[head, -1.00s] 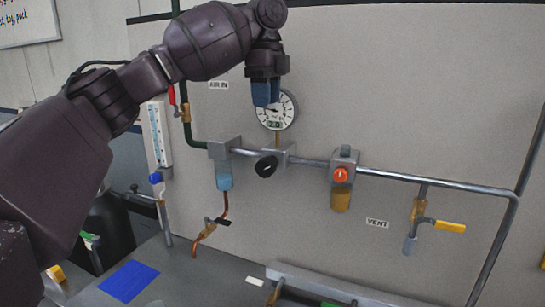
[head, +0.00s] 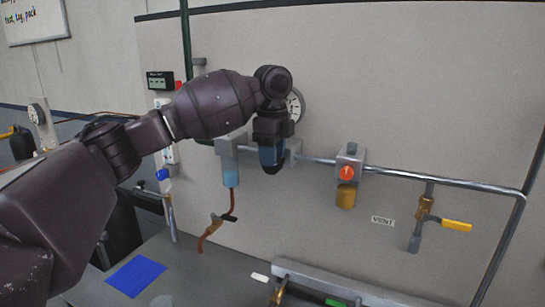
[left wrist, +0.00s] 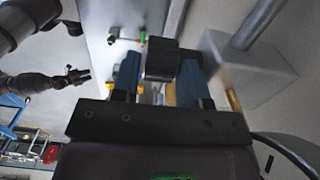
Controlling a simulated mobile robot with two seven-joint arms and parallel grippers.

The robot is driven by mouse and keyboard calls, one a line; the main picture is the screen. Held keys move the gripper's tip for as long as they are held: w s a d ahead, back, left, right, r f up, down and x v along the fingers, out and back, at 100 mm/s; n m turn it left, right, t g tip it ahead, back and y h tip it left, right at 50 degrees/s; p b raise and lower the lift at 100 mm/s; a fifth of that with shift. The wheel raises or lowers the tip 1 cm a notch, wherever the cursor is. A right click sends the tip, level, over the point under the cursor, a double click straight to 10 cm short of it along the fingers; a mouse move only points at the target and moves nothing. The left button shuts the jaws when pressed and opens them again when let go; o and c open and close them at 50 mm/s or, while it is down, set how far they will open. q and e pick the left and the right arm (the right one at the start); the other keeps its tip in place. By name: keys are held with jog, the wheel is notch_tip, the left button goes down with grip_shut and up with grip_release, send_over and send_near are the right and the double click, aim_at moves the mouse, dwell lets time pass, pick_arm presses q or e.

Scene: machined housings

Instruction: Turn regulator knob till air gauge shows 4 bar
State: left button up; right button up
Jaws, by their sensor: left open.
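My left gripper (head: 271,162) is at the regulator (head: 294,148) on the pipe, with its blue fingertips pointing down in the head view. It is open. In the left wrist view, the black regulator knob (left wrist: 162,60) stands between its two blue fingers (left wrist: 158,78); I cannot tell whether they touch it. In the head view the gripper hides the knob. The round white air gauge (head: 297,104) above is largely covered by my wrist, so its reading cannot be seen. My right gripper (left wrist: 79,76) shows small at the left of the left wrist view; its jaws are unclear.
A filter with a blue bowl (head: 230,172) hangs left of the regulator. To the right are a unit with an orange knob (head: 346,173) and a yellow-handled vent valve (head: 456,225). A blue mat (head: 136,277) lies on the bench.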

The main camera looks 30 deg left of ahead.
pick_arm(q)
jog(key=shift+f, duration=0.55)
jog(key=c, duration=0.6)
jog(key=shift+c, duration=0.2)
jog(key=shift+d+y, duration=0.1)
jog(key=shift+y, duration=0.2)
jog(key=y, duration=0.5)
jog(key=shift+d, duration=0.4)
jog(key=y, duration=0.3)
jog(key=shift+d+f, duration=0.15)
jog(key=shift+d, duration=0.05)
jog(key=shift+d+f+g+y, duration=0.1)
jog(key=shift+g+y, duration=0.05)
jog(key=shift+y, duration=0.6)
jog(key=shift+f+g+y, duration=0.1)
jog(key=shift+g+y, duration=0.05)
jog(key=shift+y, duration=0.6)
jog(key=shift+f, duration=0.1)
